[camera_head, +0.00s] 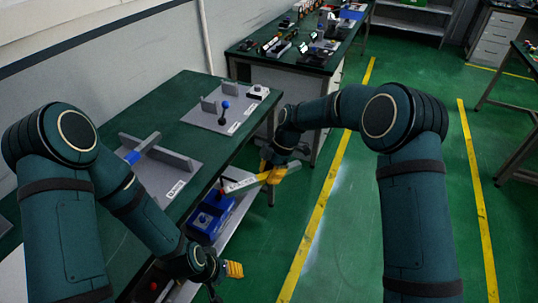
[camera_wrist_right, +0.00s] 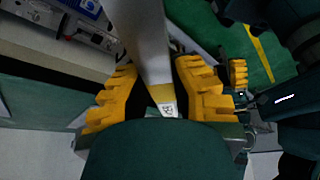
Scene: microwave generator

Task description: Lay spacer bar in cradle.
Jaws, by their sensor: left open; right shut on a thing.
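The spacer bar appears as a pale grey bar (camera_head: 240,185) with a small label, held beyond the green table's front edge. My right gripper (camera_head: 273,175) is shut on it. In the right wrist view the bar (camera_wrist_right: 145,40) runs between the yellow fingers (camera_wrist_right: 160,90), its labelled end close to the palm. My left gripper (camera_head: 233,270) is open and empty, low in front of the table. On the table, one grey plate (camera_head: 200,116) carries upright plates and a blue-knobbed part. A nearer plate (camera_head: 181,170) carries crossed grey bars with a blue part. I cannot tell which is the cradle.
The green table (camera_head: 180,88) runs along the wall, with bare room between and behind the plates. A blue device (camera_head: 210,215) sits on the lower shelf. A second bench (camera_head: 290,62) with several small items stands behind. The floor to the right is clear.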

